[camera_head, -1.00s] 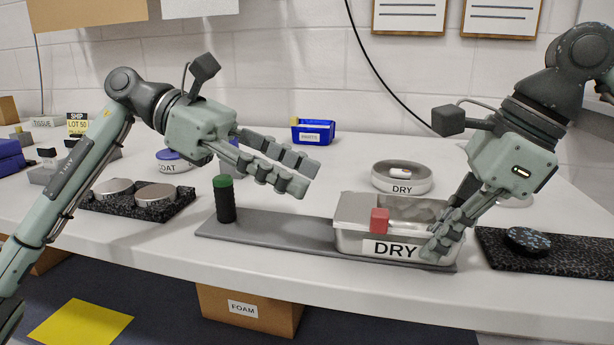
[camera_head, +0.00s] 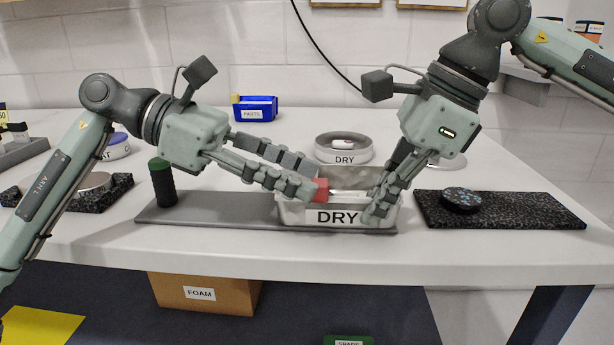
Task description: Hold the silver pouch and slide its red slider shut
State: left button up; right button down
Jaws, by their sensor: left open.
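The silver pouch (camera_head: 290,216) with a DRY label stands on a grey board (camera_head: 230,210) at the bench's front. Its red slider (camera_head: 319,189) shows on the left half of its top, partly hidden by my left fingers. My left gripper (camera_head: 317,181) is open, its fingers reaching in from the left with the tips at the red slider. Whether they touch it I cannot tell. My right gripper (camera_head: 382,205) reaches down onto the pouch's right end. Its fingers look close together and overlap the pouch's right front corner, so their grip on it is unclear.
A dark cylinder with a green top (camera_head: 162,185) stands on the board's left end. A round DRY dish (camera_head: 344,150) and a blue PARTS bin (camera_head: 257,109) are behind. A speckled black mat (camera_head: 530,212) with a dark disc (camera_head: 461,200) lies right.

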pick_arm(q)
jog(key=shift+x, duration=0.95)
jog(key=shift+c, duration=0.2)
grip_shut()
jog(key=shift+d, duration=0.1)
